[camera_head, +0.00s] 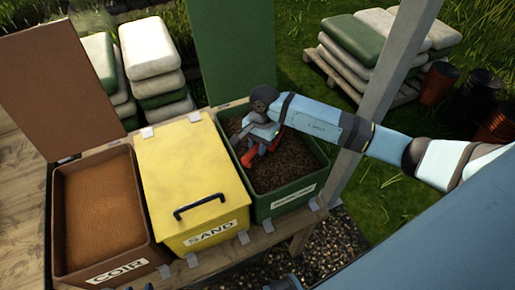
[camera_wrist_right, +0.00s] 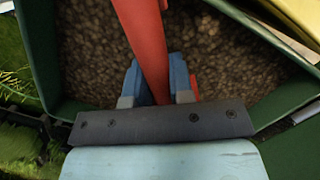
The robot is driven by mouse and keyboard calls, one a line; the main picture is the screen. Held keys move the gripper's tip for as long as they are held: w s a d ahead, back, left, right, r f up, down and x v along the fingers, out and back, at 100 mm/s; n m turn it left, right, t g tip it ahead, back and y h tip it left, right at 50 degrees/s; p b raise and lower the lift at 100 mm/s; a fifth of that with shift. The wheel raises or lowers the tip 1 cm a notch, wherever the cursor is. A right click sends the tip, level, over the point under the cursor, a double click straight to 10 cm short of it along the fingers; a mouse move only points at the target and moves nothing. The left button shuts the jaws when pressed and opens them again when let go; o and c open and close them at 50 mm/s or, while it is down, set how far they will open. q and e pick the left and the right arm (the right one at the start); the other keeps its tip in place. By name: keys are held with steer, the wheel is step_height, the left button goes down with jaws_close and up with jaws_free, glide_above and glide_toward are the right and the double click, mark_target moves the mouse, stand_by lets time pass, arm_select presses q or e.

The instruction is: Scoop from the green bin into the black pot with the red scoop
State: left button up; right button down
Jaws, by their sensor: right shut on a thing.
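The green bin (camera_head: 322,170) stands open at the right end of the row, holding brown, chunky material. My right gripper (camera_head: 261,137) is over this bin, reaching in from the right. It is shut on the red scoop (camera_head: 249,156). In the right wrist view the scoop's red handle (camera_wrist_right: 148,45) runs between the blue fingers of my right gripper (camera_wrist_right: 158,82), above the brown material. The scoop's bowl is mostly hidden, so I cannot tell what it holds. Dark pots (camera_head: 478,92) stand at the far right; I cannot tell whether the task's pot is among them.
The closed yellow sand bin (camera_head: 185,165) with a black handle stands left of the green bin. The open brown coir bin (camera_head: 63,215) is further left. A raised green lid (camera_head: 235,45) stands behind the green bin. A grey post (camera_head: 376,90) rises at its right.

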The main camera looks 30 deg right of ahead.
steer(key=shift+t+h, duration=0.3)
steer(key=shift+h, duration=0.1)
steer(key=shift+s+a+r+p, duration=0.15)
steer(key=shift+a+r+p, duration=0.2)
steer(key=shift+r, duration=0.5)
steer(key=shift+s+a+r+p, duration=0.15)
steer(key=shift+r+p, duration=0.3)
steer(key=shift+r, duration=0.35)
steer(key=shift+s+a+r+p, duration=0.15)
steer(key=shift+a+r+p, duration=0.2)
steer(key=shift+r, duration=0.5)
steer(key=shift+t+h, duration=0.3)
steer(key=shift+h, duration=0.2)
steer(key=shift+s+a+r+p, duration=0.2)
steer(key=shift+a+r+p, duration=0.15)
steer(key=shift+r, duration=0.3)
steer(key=shift+s+a+r+p, duration=0.25)
steer(key=shift+a+r+p, duration=0.1)
steer(key=shift+r, duration=0.35)
steer(key=shift+s+a+r+p, duration=0.2)
steer(key=shift+a+r+p, duration=0.15)
steer(key=shift+r, duration=0.3)
steer(key=shift+d, duration=0.1)
